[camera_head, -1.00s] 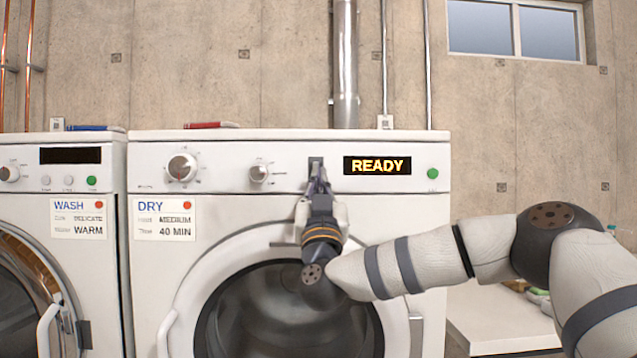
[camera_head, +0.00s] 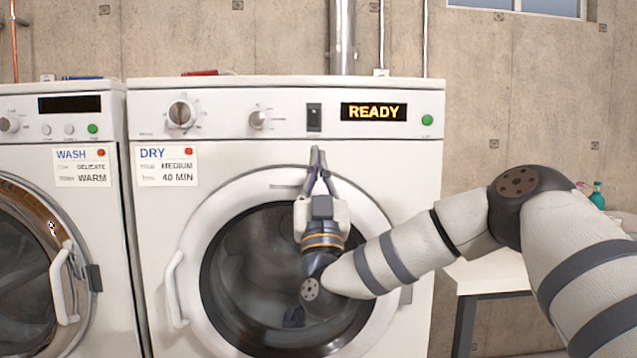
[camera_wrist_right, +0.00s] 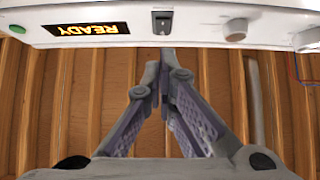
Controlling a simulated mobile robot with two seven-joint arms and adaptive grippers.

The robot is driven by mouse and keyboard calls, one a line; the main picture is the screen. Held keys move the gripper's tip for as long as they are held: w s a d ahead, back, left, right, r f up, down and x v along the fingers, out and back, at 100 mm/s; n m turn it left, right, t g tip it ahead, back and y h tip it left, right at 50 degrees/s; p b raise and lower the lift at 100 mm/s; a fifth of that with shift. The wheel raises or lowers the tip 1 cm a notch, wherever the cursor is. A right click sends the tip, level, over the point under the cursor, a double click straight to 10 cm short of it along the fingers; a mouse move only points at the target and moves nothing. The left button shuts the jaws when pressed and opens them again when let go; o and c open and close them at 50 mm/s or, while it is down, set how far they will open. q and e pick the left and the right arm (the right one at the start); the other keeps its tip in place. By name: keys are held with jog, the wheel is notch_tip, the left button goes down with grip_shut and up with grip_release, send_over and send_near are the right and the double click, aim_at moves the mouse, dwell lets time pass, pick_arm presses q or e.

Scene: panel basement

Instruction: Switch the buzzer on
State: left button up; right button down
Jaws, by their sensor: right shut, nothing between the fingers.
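A dark rocker switch (camera_head: 314,117) sits on the dryer's control panel, left of the lit READY display (camera_head: 374,112). I take it for the buzzer switch; no label on it is readable, and I cannot tell which way it is tipped. It also shows in the right wrist view (camera_wrist_right: 163,22), where the panel appears upside down. My right gripper (camera_head: 318,150) is shut and empty, its fingertips pointing up just below the switch in the picture, apart from it. The fingers show together in the right wrist view (camera_wrist_right: 160,58). My left gripper is out of view.
The dryer (camera_head: 235,155) has two knobs and a green button (camera_head: 427,119) on its panel, and a round door with a handle (camera_head: 173,290) below. A washer (camera_head: 65,215) stands at left. A white-topped table (camera_head: 490,272) is at right, behind my arm.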

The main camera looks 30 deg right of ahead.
jog(key=shift+v, duration=1.7)
jog(key=shift+s+a+r, duration=0.1)
jog(key=shift+a+r, duration=0.05)
